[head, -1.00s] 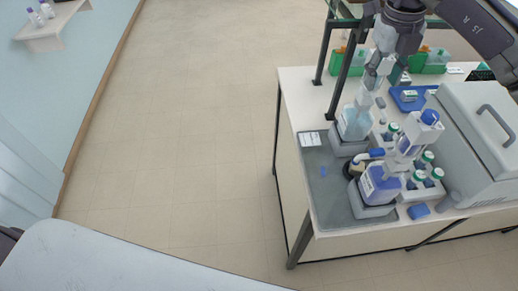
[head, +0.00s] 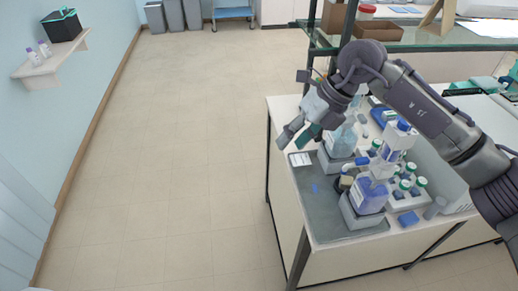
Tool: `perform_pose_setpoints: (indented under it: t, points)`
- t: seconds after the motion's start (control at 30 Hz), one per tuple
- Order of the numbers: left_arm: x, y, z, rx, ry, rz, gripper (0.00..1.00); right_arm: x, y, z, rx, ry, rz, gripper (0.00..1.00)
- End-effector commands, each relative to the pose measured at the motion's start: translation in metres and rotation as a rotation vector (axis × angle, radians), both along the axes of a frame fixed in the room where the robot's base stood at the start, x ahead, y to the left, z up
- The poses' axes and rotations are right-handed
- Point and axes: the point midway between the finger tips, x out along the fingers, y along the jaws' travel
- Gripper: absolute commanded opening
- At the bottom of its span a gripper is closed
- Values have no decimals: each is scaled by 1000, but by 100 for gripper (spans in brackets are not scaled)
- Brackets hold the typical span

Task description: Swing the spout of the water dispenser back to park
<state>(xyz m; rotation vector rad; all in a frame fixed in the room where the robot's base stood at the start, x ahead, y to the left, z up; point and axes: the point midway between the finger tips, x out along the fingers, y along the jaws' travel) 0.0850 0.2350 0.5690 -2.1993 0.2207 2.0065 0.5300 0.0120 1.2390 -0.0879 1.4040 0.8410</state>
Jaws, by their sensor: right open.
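A bottle with pale clear-blue liquid (head: 343,139) stands on a grey base at the back left of the bench; it looks like the water dispenser. Its top and spout are hidden behind my right arm. In front of it stands a dispenser with violet liquid (head: 369,196), a white head and a blue knob. My right gripper (head: 297,138) is open and empty, left of the pale bottle, near the bench's left edge. I cannot tell whether it touches anything. My left gripper is out of view.
A grey mat (head: 325,212) covers the bench's front left. Several green-capped bottles (head: 406,184) stand in a rack right of the violet dispenser. A small blue block (head: 408,218) lies at the front. A glass shelf (head: 430,42) with boxes stands behind. The floor at left is clear.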

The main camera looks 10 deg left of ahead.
Motion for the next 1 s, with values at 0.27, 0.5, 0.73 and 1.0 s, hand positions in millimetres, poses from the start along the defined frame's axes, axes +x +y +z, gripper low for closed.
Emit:
perform_pose_setpoints:
  t: [0.27, 0.5, 0.73, 1.0]
  points:
    - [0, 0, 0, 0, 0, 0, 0, -25, 43, 2, 232, 53, 33, 45]
    - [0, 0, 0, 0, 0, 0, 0, -36, 63, 9, 357, 80, 38, 45]
    - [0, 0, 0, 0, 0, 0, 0, -38, 66, 11, 381, 85, 39, 45]
    - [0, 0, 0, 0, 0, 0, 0, -38, 66, 11, 379, 84, 39, 45]
